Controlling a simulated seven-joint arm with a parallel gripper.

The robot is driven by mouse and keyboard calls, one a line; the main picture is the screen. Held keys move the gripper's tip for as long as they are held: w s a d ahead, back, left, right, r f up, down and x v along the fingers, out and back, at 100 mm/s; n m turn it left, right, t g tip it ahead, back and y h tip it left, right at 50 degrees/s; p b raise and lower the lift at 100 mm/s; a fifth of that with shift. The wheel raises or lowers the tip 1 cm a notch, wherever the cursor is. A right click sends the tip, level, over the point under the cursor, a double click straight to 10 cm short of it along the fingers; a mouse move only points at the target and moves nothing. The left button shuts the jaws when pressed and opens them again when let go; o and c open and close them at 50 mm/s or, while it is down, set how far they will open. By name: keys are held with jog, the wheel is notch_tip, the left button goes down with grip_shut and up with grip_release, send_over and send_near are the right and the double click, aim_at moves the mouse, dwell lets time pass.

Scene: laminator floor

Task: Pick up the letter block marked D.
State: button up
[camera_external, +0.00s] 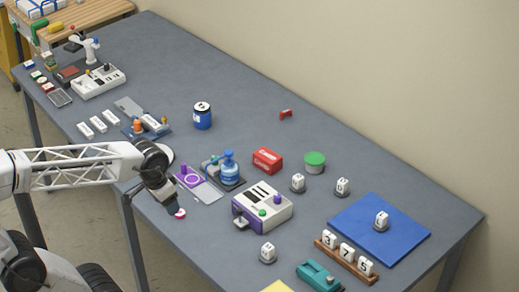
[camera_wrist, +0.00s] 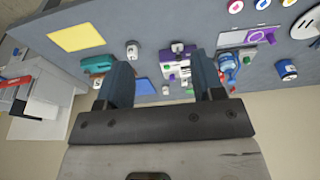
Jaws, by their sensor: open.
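The marks are too small to read surely. My gripper (camera_external: 177,209) hangs at the table's front edge, left of all these blocks. In the wrist view its two fingers (camera_wrist: 162,84) are apart, with no block held between them.
A white and purple machine (camera_external: 263,207) and a blue bottle (camera_external: 230,170) stand between my gripper and the blocks. A red box (camera_external: 267,160), a green-lidded tub (camera_external: 314,162), a number rack (camera_external: 345,262) and a teal stapler (camera_external: 318,276) are nearby. The table's back strip is mostly clear.

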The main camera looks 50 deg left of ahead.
jog(key=w+d+r+n, duration=0.1)
jog(key=w+r+n, duration=0.15)
jog(key=w, duration=0.65)
jog(key=w+r+n, duration=0.2)
jog(key=w+n, duration=0.1)
jog(key=w, duration=0.6)
jog(key=n+g, duration=0.3)
jog(key=n, duration=1.1)
send_over(343, 181)
notch_tip(343, 181, down, 22)
jog(key=shift+w+f, duration=0.15)
jog(key=shift+f, duration=0.05)
jog(key=shift+f, duration=0.1)
